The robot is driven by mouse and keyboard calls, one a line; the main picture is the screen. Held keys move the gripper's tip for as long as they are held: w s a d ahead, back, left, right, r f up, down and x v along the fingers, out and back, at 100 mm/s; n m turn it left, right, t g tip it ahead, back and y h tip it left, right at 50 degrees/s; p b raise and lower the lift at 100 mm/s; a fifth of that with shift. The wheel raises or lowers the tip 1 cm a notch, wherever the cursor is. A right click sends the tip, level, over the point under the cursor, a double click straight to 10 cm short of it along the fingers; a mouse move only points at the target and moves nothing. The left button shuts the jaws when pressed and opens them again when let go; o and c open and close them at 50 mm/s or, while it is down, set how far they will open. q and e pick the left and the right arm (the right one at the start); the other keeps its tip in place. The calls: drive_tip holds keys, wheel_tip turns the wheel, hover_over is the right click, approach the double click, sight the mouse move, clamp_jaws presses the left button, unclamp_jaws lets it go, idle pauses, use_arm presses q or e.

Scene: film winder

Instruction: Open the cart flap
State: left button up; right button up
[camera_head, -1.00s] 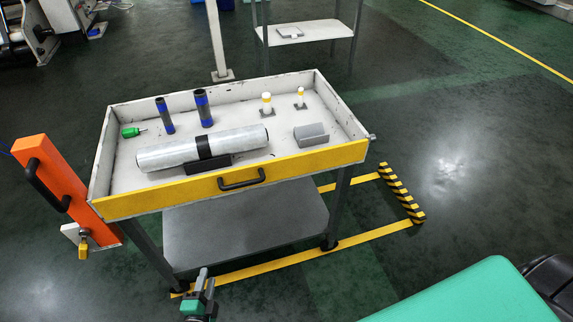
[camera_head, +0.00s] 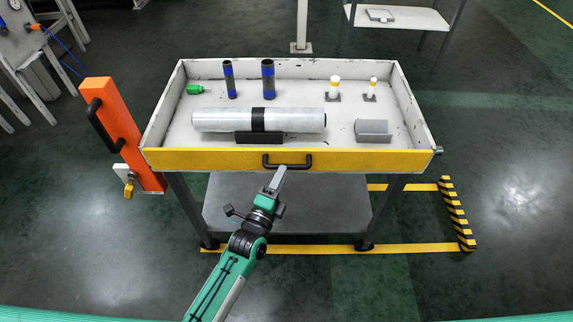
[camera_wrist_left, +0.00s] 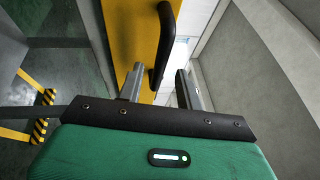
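The cart flap (camera_head: 200,160) is the yellow front panel of the cart's tray. It stands upright, closing the tray's front. Its black handle (camera_head: 287,166) is at the middle of the panel. My left gripper (camera_head: 282,176) is just in front of and below the handle. In the left wrist view my left gripper (camera_wrist_left: 157,80) has its fingers apart, with the black handle (camera_wrist_left: 163,45) between and ahead of them and the yellow flap (camera_wrist_left: 128,30) behind. I cannot tell whether the fingers touch the handle. My right gripper is not in view.
The cart tray (camera_head: 170,110) holds a silver film roll (camera_head: 220,120), two blue-black tubes (camera_head: 268,80), a green item (camera_head: 195,89), two white-yellow posts and a grey block (camera_head: 372,130). An orange post (camera_head: 122,130) with a padlock stands left. A lower shelf (camera_head: 320,205) sits beneath.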

use_arm(q)
drive_tip(key=shift+x, duration=2.1)
clamp_jaws()
